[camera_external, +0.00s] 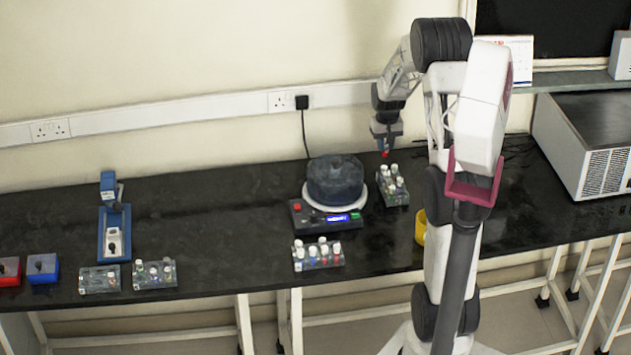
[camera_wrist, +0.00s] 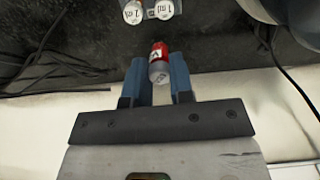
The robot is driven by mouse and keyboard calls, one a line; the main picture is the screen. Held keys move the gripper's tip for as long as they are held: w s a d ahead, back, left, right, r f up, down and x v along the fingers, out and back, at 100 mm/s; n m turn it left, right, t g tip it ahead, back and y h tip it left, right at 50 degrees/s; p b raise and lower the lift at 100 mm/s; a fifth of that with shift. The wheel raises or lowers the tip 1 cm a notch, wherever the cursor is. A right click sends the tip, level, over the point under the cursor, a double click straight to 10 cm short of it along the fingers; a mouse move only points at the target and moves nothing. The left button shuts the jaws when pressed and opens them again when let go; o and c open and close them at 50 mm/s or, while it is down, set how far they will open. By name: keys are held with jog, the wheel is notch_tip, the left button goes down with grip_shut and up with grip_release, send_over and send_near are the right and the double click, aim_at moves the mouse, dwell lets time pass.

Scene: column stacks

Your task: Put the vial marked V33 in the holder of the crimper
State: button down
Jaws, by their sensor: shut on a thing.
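My gripper (camera_external: 386,143) is shut on a small vial with a red part (camera_external: 385,154), held in the air above the far end of the right-hand vial rack (camera_external: 393,190). In the wrist view the vial (camera_wrist: 159,62) sits between the two blue fingers (camera_wrist: 158,80); its pale end carries a mark starting with V, the rest unreadable. The blue upright device at the left, which looks like the crimper (camera_external: 112,232), has a white block with a dark centre in its base. It stands far left of my gripper. I cannot tell whether its holder is empty.
A dark round-topped instrument (camera_external: 335,182) with a display stands between my gripper and the crimper. Vial racks stand in front (camera_external: 318,254) and at left (camera_external: 155,274). Red (camera_external: 9,270) and blue (camera_external: 43,268) boxes lie far left. A yellow container (camera_external: 420,227) is near my arm.

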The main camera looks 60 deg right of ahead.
jog(key=s+d+m, duration=0.2)
jog(key=s+m, duration=0.1)
jog(key=s, duration=1.1)
jog(key=s+a+f+m, duration=0.1)
jog(key=s+a+m, duration=0.2)
jog(key=s, duration=1.2)
jog(key=s+a+f+m, duration=0.2)
jog(key=s+a, duration=0.5)
jog(key=s, duration=0.7)
jog(key=shift+s+a+m, duration=0.15)
jog(key=shift+s+m, duration=0.2)
jog(key=shift+m, duration=0.35)
jog(key=shift+w+d+f, duration=0.25)
jog(key=shift+w+d, duration=0.2)
jog(key=shift+d, duration=2.2)
jog(key=shift+w+d+f, duration=0.2)
jog(key=shift+w+d, duration=0.25)
jog(key=shift+d, duration=2.15)
jog(key=shift+w+d+f, duration=0.25)
jog(key=shift+w+d, duration=0.2)
jog(key=shift+d, duration=2.2)
jog(key=shift+f, duration=0.1)
jog(key=shift+f, duration=1.65)
jog(key=shift+f, duration=0.1)
